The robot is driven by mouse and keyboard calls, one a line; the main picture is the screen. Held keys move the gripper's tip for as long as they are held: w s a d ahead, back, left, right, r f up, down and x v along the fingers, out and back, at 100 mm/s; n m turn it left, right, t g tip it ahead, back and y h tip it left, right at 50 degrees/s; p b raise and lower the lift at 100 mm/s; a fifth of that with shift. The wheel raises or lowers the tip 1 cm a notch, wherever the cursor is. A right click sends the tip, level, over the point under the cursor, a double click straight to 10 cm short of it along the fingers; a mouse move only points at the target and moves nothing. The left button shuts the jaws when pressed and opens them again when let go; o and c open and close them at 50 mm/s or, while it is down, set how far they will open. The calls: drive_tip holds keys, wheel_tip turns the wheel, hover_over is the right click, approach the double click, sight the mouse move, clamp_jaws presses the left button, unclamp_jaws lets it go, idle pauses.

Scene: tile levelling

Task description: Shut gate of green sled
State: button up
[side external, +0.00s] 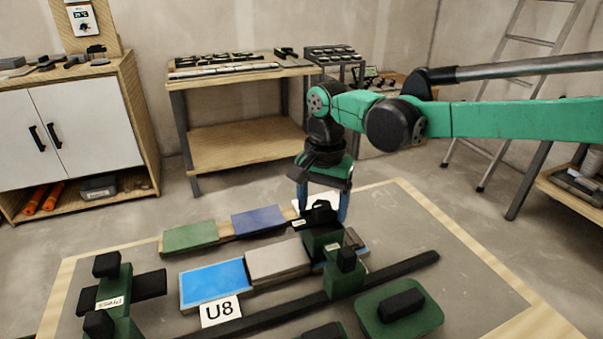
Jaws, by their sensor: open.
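The green sled (345,281) sits on a long black rail (408,267) right of the middle of the work board. Its dark green body (321,244) reaches back from the rail, and a black handle-like part (319,213) stands at its rear. I cannot tell which part is the gate or how far it is open. My gripper (323,212) points down with its fingers apart, one on each side of the black part. Contact cannot be made out from this angle.
A bright blue tile (213,281) and a beige tile (277,259) lie left of the sled. Green (190,237) and dark blue (258,220) tiles lie behind. A green fixture (120,304) stands left; a green pad (420,318) lies front right. The board's right side is clear.

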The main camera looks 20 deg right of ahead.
clamp_jaws()
drive_tip(key=shift+n, duration=0.3)
drive_tip(key=n, duration=0.3)
drive_tip(key=shift+n, duration=0.4)
drive_tip(key=n, duration=0.4)
drive_tip(key=shift+n, duration=0.3)
drive_tip(key=n, duration=0.4)
drive_tip(key=shift+n, duration=2.4)
